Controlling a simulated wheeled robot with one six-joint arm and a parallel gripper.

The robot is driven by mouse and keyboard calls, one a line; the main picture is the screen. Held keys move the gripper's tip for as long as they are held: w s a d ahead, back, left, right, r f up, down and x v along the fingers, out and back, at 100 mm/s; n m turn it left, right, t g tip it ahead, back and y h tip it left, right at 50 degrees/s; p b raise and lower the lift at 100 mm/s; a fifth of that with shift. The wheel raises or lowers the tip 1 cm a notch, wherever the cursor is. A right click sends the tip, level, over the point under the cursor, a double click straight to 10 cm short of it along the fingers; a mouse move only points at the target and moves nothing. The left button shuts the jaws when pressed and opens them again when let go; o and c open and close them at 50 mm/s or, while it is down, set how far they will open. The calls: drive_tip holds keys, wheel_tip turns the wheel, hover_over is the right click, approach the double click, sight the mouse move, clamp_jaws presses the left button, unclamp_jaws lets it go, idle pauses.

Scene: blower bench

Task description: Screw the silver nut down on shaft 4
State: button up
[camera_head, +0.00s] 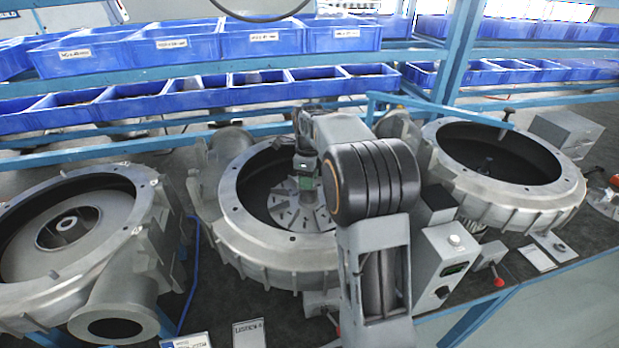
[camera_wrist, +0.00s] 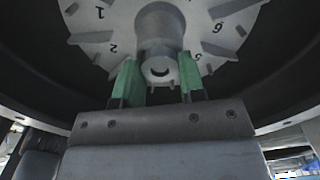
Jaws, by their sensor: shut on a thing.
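My gripper (camera_head: 305,183) reaches down into the open middle blower housing (camera_head: 235,222), over a grey bladed wheel (camera_head: 298,215). In the wrist view, its green fingertips (camera_wrist: 160,78) are shut on a small grey round part with a hole, which looks like the silver nut (camera_wrist: 160,69). The nut is at the end of the wheel's grey central hub (camera_wrist: 160,28). I cannot tell how far it is seated or threaded. The wheel (camera_wrist: 100,22) carries dark numbers. No label marking shaft 4 is readable, and the shaft itself is hidden.
A left blower housing (camera_head: 165,235) holds a wheel. A grey control box (camera_head: 447,262) stands right of my arm. Blue bins (camera_head: 175,50) line the shelves behind. The housing wall surrounds my gripper closely.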

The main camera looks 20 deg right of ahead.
drive_tip(key=m, duration=0.6)
drive_tip(key=o, duration=0.7)
drive_tip(key=n, duration=1.8)
drive_tip(key=shift+n, duration=0.4)
drive_tip(key=n, duration=0.6)
